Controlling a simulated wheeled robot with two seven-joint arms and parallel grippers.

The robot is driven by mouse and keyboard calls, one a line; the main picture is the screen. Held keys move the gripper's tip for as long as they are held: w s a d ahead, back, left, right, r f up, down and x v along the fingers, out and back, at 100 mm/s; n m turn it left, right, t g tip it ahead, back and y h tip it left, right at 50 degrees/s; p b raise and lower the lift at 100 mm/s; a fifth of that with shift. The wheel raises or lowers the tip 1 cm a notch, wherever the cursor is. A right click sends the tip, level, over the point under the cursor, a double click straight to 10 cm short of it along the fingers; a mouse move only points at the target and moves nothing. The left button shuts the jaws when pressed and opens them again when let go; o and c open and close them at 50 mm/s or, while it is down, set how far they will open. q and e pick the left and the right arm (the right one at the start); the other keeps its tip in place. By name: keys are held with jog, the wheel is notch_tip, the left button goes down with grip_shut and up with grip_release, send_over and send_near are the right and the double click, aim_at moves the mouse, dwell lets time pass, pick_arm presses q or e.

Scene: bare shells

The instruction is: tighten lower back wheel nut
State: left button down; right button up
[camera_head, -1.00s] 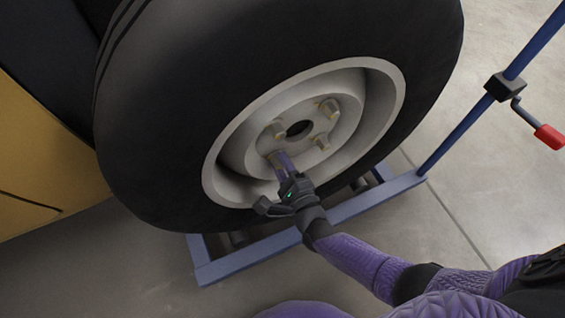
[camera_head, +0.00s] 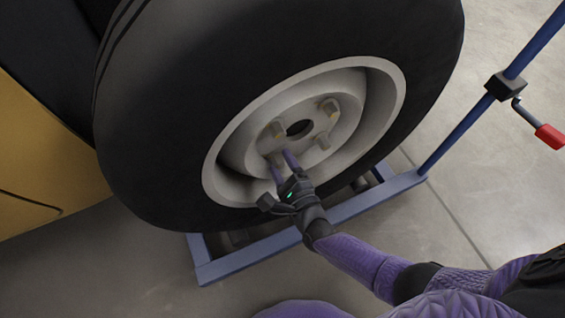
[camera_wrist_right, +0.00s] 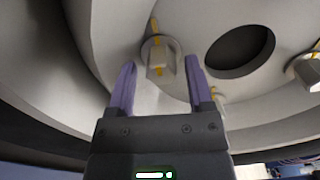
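The wheel (camera_head: 160,150) has a black tire and a pale rim with several nuts around a dark centre hole. The lower nut (camera_head: 274,160) is in the recessed hub, partly hidden by my gripper in the head view. In the wrist view this nut (camera_wrist_right: 158,62) is grey with a yellow stripe. My right gripper (camera_head: 283,164) is at the lower nut. Its purple fingers are open, one on each side of the nut, with a gap on both sides in the wrist view (camera_wrist_right: 162,75). My left gripper is not in view.
The wheel sits above a blue frame (camera_head: 350,207) on the floor. A blue post (camera_head: 452,130) with a red-handled crank (camera_head: 549,136) rises at the right. Yellow bodywork (camera_head: 40,165) is at the left. Other nuts (camera_head: 329,107) are close by on the hub.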

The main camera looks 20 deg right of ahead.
jog(key=shift+s+r, duration=0.1)
jog(key=shift+s, duration=0.1)
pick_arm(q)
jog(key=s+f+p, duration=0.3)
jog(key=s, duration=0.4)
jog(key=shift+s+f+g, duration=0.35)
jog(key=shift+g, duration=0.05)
pick_arm(e)
jog(key=s, duration=0.9)
jog(key=shift+s+d, duration=0.2)
jog(key=shift+s, duration=0.05)
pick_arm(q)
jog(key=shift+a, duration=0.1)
